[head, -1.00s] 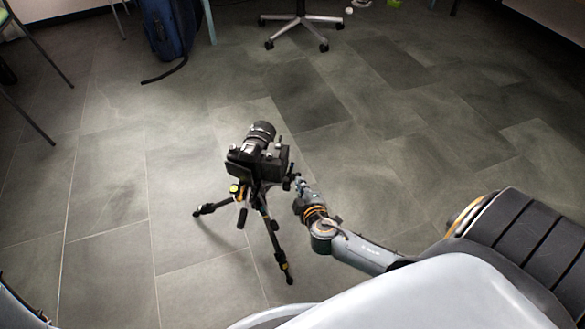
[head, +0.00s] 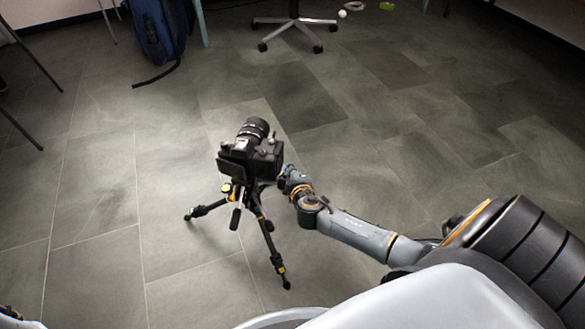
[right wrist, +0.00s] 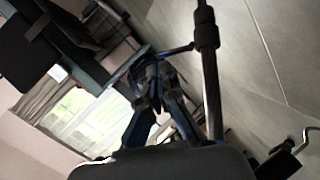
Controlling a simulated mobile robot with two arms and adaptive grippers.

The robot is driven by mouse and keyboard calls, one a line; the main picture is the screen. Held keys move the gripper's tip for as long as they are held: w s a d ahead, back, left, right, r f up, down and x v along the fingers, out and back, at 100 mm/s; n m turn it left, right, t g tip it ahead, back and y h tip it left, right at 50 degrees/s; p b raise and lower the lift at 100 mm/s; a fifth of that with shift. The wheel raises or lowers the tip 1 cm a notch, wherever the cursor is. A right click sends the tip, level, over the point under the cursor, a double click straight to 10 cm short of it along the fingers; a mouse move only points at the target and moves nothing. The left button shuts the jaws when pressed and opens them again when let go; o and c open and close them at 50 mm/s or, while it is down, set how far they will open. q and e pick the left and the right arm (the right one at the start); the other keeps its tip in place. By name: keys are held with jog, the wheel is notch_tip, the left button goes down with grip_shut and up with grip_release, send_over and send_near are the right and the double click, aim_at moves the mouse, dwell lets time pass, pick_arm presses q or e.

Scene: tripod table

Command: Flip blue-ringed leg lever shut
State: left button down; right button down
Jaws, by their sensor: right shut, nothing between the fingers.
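The black tripod (head: 271,248) stands on the floor with its legs spread, carrying a black camera (head: 262,158). One leg points toward me and one to the left. A small bluish spot shows on the near leg, but I cannot make out a blue-ringed lever or its position. My right gripper reaches in from the right, just below the camera, its fingertips hidden in the head view. In the right wrist view, my right gripper (right wrist: 158,75) is shut and empty, beside a dark tripod tube (right wrist: 208,65). I cannot tell whether they touch. My left gripper is out of view.
A blue backpack (head: 160,30) and the wheeled base of a chair (head: 293,32) stand at the back. Chair legs show at the left. The tiled floor around the tripod is clear.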

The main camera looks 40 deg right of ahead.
jog(key=shift+x, duration=0.8)
